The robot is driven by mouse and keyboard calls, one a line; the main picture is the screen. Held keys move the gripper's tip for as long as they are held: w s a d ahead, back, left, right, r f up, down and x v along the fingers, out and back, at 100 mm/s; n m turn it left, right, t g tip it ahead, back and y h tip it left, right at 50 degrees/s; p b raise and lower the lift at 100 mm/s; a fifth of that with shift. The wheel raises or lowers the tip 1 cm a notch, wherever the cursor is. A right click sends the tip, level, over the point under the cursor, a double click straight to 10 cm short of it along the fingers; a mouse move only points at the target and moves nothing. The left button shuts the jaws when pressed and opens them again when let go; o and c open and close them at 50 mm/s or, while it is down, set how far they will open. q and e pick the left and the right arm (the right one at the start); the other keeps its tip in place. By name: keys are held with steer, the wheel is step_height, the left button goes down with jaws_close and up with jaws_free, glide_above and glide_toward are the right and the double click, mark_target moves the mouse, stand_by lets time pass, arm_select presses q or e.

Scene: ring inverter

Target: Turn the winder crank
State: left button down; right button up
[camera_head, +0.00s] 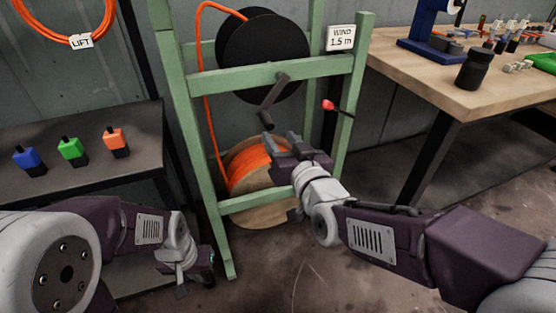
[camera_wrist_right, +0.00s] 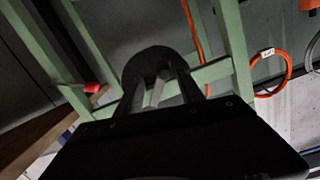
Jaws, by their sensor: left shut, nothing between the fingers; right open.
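The winder crank (camera_head: 274,97) is a dark grey arm with a handle that hangs down and to the left in front of the black reel (camera_head: 240,50) on the green frame. My right gripper (camera_head: 281,141) is open just below the crank handle, fingers toward the frame. In the right wrist view the open fingers (camera_wrist_right: 158,90) show with a grey bar, seemingly the crank (camera_wrist_right: 157,92), visible between them and the black reel (camera_wrist_right: 148,62) behind. I cannot tell whether they touch it. My left gripper (camera_head: 182,278) is shut and empty, low at the left.
An orange cable spool (camera_head: 258,168) sits low in the green frame (camera_head: 205,190), behind my right gripper. A red knob (camera_head: 328,105) sticks out at the right post, beside the crank. A dark bench (camera_head: 60,140) stands left, a wooden workbench (camera_head: 430,85) right.

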mark_target(270, 128)
steer(key=shift+t, duration=0.5)
steer(key=b+x, duration=0.1)
steer(key=x, duration=0.1)
steer(key=b+x, duration=0.1)
steer(key=x, duration=0.2)
steer(key=b+x, duration=0.1)
steer(key=x, duration=0.1)
steer(key=shift+w+a, duration=0.1)
steer(key=shift+a, duration=0.25)
steer(key=shift+w+a+b, duration=0.2)
steer(key=shift+w+b, duration=0.1)
steer(key=shift+w, duration=0.2)
arm_select(q)
step_height(270, 128, down, 5)
steer(key=shift+s+f, duration=0.1)
steer(key=shift+f, duration=0.1)
arm_select(e)
jaws_close()
